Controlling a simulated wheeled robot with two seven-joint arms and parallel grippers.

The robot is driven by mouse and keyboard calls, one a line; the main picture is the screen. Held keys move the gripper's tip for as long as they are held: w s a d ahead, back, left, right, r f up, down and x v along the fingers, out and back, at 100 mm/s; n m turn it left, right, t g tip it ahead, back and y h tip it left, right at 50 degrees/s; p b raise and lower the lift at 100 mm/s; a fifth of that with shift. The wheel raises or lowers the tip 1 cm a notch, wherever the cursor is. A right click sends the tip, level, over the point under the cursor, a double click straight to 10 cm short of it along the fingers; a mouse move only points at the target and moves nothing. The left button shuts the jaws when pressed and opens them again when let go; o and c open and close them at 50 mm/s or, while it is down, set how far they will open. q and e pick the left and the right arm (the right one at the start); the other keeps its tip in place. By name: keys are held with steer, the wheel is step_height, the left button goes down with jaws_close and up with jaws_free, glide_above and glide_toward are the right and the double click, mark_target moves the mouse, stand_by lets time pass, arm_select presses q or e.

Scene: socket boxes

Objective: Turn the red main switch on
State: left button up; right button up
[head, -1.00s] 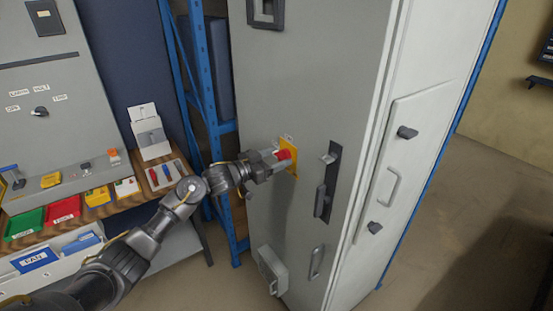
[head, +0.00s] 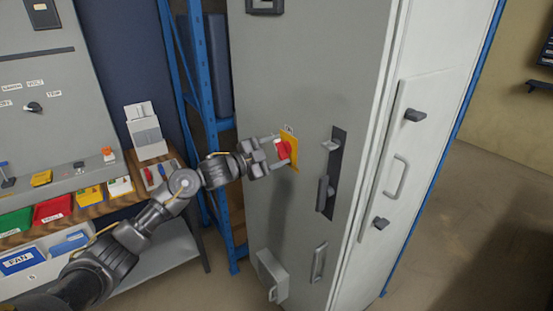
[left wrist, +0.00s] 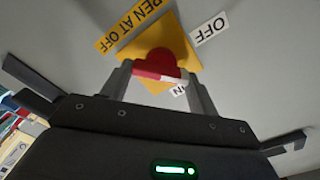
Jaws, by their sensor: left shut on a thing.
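The red main switch (head: 283,149) sits on a yellow plate (head: 292,143) on the tall grey cabinet door. My left gripper (head: 280,151) is at the switch, with its two fingers on either side of the red handle. In the left wrist view the fingers are shut on the red handle (left wrist: 156,66), which has a white end at picture right. An OFF label (left wrist: 210,28) lies up and right of the handle. Another label (left wrist: 178,90), ending in N, is partly hidden below it. My right gripper is not in view.
A black door latch (head: 329,180) and a lower handle (head: 319,262) stand out from the cabinet right of the switch. A grey box (head: 271,273) sticks out low on the door. A workbench with coloured bins (head: 53,210) stands at left.

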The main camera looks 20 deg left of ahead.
arm_select(q)
steer(key=m+b, duration=0.4)
steer(key=m, duration=0.1)
steer(key=m+b, duration=0.3)
steer(key=shift+d+f, duration=0.1)
steer(key=shift+f, duration=0.2)
steer(key=shift+m, duration=0.3)
steer(key=o, duration=0.8)
steer(key=shift+s, duration=0.1)
steer(key=shift+c, duration=0.2)
steer(key=shift+o, duration=1.1)
steer(key=shift+r, duration=0.1)
